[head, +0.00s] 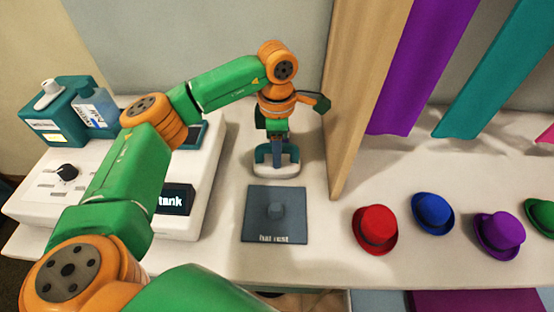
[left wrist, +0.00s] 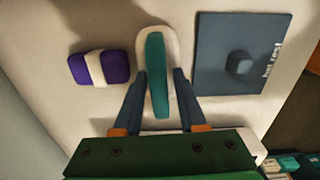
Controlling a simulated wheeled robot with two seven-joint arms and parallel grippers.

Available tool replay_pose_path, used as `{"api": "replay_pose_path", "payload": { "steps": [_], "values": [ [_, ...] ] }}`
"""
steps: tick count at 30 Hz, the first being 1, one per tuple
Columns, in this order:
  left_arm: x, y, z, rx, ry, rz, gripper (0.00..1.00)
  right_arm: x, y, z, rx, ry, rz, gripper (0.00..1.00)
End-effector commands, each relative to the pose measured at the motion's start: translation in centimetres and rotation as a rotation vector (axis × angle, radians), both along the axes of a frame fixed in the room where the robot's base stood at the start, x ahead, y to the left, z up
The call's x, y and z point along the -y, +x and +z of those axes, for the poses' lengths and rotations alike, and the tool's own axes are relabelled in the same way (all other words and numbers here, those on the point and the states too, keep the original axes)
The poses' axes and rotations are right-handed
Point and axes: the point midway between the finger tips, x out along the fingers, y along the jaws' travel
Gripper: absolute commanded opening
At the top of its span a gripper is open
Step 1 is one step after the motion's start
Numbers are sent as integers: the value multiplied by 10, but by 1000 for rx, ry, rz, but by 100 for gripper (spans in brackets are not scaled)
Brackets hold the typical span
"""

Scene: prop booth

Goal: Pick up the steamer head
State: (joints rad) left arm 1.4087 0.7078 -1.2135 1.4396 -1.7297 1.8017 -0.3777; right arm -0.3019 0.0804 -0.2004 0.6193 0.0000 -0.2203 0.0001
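The steamer head, a white base with a teal handle, stands on the white counter in the head view (head: 277,168), left of the wooden post. It also shows in the left wrist view (left wrist: 156,68). My left gripper (head: 277,142) points down over it from above. In the left wrist view the two dark fingers of my left gripper (left wrist: 159,78) are apart, one on each side of the teal handle, with a gap visible on both sides. The arm partly hides the handle in the head view. My right gripper is not in view.
A dark hat rest mat (head: 276,234) with a small knob lies in front. A purple block with a white band (left wrist: 88,69) lies beside the steamer head. The white steamer unit (head: 45,205) is left; red (head: 375,230) and other hats are right of the wooden post (head: 352,95).

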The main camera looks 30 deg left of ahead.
Motion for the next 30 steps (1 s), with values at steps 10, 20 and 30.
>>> {"api": "replay_pose_path", "payload": {
  "steps": [10, 20, 30],
  "values": [
    [0, 0, 0, 0, 0, 0, 0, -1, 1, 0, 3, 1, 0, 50],
    [0, 0, 0, 1, 0, 0, 0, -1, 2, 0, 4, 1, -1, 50],
    [0, 0, 1, 1, 0, 1, 0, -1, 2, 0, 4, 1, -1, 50]
  ]
}}
